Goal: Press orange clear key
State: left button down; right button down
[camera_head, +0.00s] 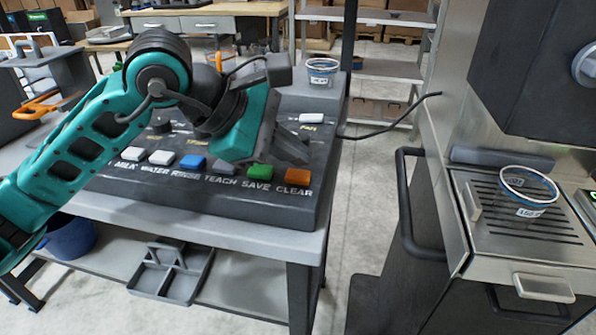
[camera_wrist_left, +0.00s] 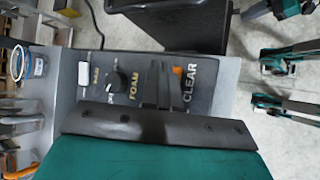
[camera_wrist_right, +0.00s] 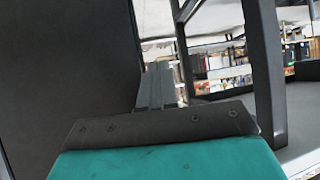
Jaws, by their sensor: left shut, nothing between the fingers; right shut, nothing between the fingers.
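The orange clear key (camera_head: 297,175) is at the right end of the front key row on the dark panel (camera_head: 240,225), with the word CLEAR below it. In the left wrist view the orange key (camera_wrist_left: 178,74) shows partly, beside the fingertips. My left gripper (camera_head: 304,158) is shut and empty, tilted down, its tips close behind the key. I cannot tell whether they touch the panel. The green save key (camera_head: 259,172) is just left of the orange one. My right gripper (camera_wrist_right: 158,72) is shut and empty, seen only in its wrist view.
Blue (camera_head: 193,163) and white (camera_head: 161,158) keys continue the row to the left. A white key marked PAN or similar (camera_head: 312,118) and a clear cup (camera_head: 321,70) are behind. Another cup (camera_head: 528,188) stands on the drip grate at right. Floor is free between.

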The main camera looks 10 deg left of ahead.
aim_at(292, 176)
dwell(0.7)
pick_arm(q)
jog(key=shift+f+b, duration=0.45)
jog(key=shift+b, duration=0.2)
jog(key=shift+f+b, duration=0.5)
jog(key=shift+b, duration=0.1)
dwell(0.4)
jog(key=shift+r, duration=0.1)
jog(key=shift+r+p, duration=0.5)
jog(key=shift+r, duration=0.35)
jog(key=shift+r, duration=0.1)
jog(key=shift+r+p, duration=1.6)
jog(key=shift+r, duration=0.85)
